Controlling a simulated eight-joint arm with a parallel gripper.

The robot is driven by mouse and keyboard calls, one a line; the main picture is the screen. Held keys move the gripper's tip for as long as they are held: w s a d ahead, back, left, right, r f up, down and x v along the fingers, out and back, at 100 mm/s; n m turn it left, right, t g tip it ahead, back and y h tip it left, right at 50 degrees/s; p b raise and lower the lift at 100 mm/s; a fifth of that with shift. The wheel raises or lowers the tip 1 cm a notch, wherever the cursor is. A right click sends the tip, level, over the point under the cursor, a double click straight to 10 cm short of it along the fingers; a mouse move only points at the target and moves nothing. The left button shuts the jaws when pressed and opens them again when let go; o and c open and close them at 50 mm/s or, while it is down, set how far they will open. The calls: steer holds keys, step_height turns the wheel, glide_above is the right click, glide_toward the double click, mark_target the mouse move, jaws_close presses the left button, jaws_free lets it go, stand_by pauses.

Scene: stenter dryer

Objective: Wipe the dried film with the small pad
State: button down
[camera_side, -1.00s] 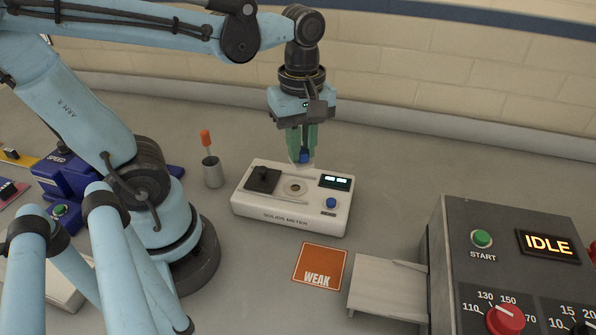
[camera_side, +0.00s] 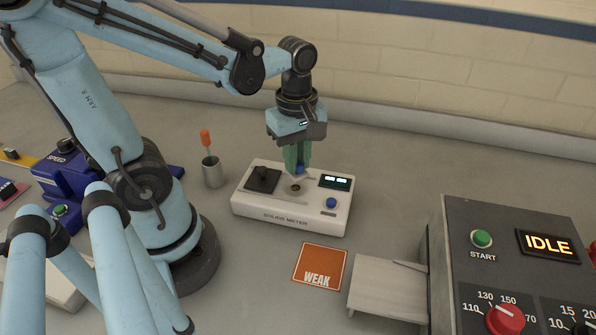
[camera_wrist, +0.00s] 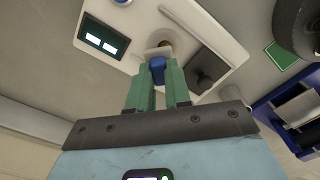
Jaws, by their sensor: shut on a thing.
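The solids meter (camera_side: 262,208) is a white box with a round well (camera_side: 295,188) in its top. A brownish spot shows in the well; in the wrist view (camera_wrist: 166,43) it is mostly hidden behind the pad. My gripper (camera_side: 298,167) is shut on the small pad's blue grip (camera_wrist: 157,69). The pad's white face (camera_wrist: 156,51) hangs beneath, directly over or at the well. I cannot tell whether it touches the surface.
A black hinged-looking lid (camera_side: 263,180) is left of the well, a lit display (camera_side: 335,181) and blue button (camera_side: 331,203) right. A grey cup with an orange-handled tool (camera_side: 211,171) stands left. An orange WEAK card (camera_side: 319,266) lies in front. The control box (camera_side: 480,270) reads IDLE.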

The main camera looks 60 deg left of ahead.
steer(key=shift+f, duration=0.5)
steer(key=shift+s+d+f, duration=0.2)
steer(key=shift+d+f, duration=0.05)
steer(key=shift+f, duration=0.2)
steer(key=shift+s+d+f, duration=0.2)
steer(key=shift+f, duration=0.25)
steer(key=shift+s+d, duration=1.05)
steer(key=w+a, duration=0.3)
steer(key=shift+r, duration=4.15)
